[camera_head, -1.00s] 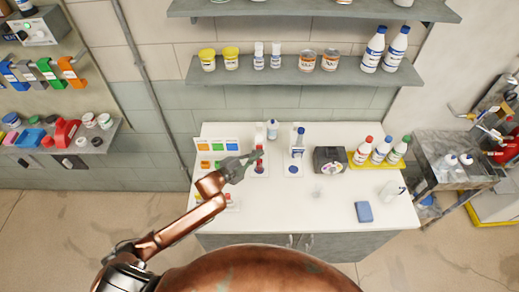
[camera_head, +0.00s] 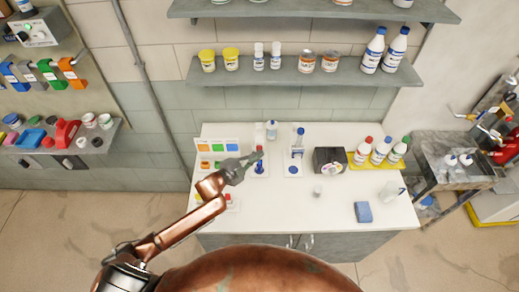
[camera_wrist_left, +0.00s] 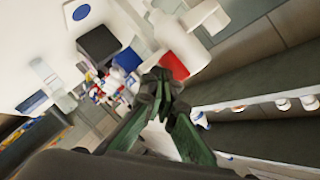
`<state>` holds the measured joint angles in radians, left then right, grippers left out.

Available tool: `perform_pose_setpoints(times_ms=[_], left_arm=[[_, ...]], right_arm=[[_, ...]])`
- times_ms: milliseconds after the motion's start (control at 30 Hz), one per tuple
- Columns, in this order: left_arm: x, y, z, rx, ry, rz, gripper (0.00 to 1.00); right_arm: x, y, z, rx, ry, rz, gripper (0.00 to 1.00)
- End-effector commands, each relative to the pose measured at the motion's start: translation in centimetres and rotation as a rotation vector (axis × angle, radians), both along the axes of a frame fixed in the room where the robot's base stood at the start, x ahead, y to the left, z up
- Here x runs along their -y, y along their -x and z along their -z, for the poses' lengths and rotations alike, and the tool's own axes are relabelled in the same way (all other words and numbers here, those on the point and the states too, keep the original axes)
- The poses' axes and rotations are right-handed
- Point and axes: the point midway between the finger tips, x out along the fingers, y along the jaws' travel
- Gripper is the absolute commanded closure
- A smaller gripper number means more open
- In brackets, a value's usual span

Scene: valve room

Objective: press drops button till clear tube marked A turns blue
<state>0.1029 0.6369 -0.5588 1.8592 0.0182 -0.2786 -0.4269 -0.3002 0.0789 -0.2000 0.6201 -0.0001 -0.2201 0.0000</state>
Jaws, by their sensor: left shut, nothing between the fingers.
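My left gripper (camera_head: 259,156) is shut and empty, with dark green fingers. In the head view its fingertips are at a small upright dispenser on the left of the white counter (camera_head: 335,205). Contact cannot be told. Below the fingertips, a small blue patch (camera_head: 260,169) shows on the dispenser. The letter A cannot be read, and the fingers partly hide the dispenser. In the left wrist view, the shut fingertips (camera_wrist_left: 158,84) are close to a red part (camera_wrist_left: 186,48) on a white body. The drops button cannot be clearly made out. My right gripper is out of view.
A colour card (camera_head: 217,145) stands left of the dispenser. A blue-topped stand (camera_head: 298,143) stands to its right, then a black box (camera_head: 329,160) and several bottles on a yellow tray (camera_head: 366,162). A blue block (camera_head: 363,212) lies front right. The front middle counter is mostly clear.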

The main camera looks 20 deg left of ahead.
Motion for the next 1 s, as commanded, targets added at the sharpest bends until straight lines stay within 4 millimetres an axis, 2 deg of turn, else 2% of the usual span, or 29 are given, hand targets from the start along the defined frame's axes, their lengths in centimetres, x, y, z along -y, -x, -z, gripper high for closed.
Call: perform_pose_setpoints(times_ms=[167, 533, 1000], left_arm=[[0.2, 0.9, -0.1, 0.000, 0.000, 0.000, 1.00], [0.4, 1.2, -0.1, 0.000, 0.001, 0.001, 1.00], [1.5, 5.2, -0.1, -0.001, 0.002, 0.000, 1.00]], right_arm=[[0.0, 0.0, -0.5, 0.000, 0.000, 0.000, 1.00], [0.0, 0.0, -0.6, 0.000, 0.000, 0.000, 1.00], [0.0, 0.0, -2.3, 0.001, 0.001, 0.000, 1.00]])
